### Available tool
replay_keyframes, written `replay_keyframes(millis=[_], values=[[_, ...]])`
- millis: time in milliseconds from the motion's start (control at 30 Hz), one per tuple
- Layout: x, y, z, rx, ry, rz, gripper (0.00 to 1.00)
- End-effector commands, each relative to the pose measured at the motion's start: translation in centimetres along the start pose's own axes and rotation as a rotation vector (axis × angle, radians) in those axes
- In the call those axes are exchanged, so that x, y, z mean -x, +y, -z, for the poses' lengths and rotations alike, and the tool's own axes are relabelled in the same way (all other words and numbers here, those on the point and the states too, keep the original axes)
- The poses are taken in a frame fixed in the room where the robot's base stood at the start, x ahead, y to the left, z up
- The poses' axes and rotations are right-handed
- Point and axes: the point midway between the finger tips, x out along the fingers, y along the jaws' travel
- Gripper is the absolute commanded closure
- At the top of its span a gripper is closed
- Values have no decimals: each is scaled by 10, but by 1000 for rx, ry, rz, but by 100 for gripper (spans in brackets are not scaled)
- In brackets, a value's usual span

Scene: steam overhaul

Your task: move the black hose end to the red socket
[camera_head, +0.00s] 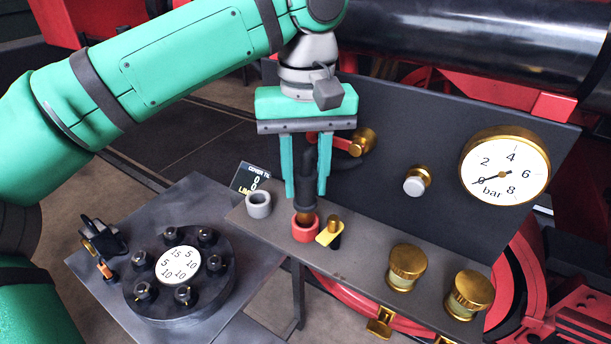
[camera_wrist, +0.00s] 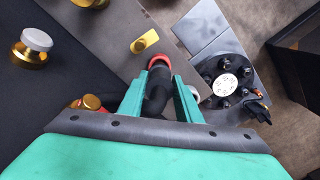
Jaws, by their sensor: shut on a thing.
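The black hose end (camera_head: 307,185) is upright between the fingers of my gripper (camera_head: 306,192), which is shut on it. Its brown lower tip (camera_head: 306,215) is at the mouth of the red socket (camera_head: 305,231) on the grey shelf. I cannot tell how deep the tip sits in the socket. In the wrist view the black hose (camera_wrist: 156,92) runs between my fingers (camera_wrist: 159,100) to the red socket (camera_wrist: 158,62), which is partly hidden by the hose end. A grey socket (camera_head: 258,205) stands to the left of the red one and looks empty.
A yellow-handled valve (camera_head: 330,232) stands close right of the red socket. Two brass caps (camera_head: 407,263) are farther right. A pressure gauge (camera_head: 504,166), a white-faced knob (camera_head: 416,181) and a red-handled brass valve (camera_head: 361,141) are on the upright panel. A bolted round flange (camera_head: 210,275) lies at lower left.

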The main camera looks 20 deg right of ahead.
Motion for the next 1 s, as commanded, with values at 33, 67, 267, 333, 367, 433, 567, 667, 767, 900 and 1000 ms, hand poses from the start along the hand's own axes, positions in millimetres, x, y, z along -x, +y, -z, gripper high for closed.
replay_keyframes(millis=[33,67,267,333,367,433,567,667,767,900,1000], values=[[-1,0,0,-1,0,-1,100],[-1,0,0,-1,0,-1,100],[-1,0,0,0,1,-1,100],[-1,0,0,0,0,0,100],[-2,0,0,0,0,0,100],[-2,0,0,0,0,-1,100],[-4,0,0,0,0,-1,100],[-6,0,0,0,0,-1,100],[-6,0,0,0,1,-1,100],[-6,0,0,0,1,-1,100],[-6,0,0,0,1,-1,100]])
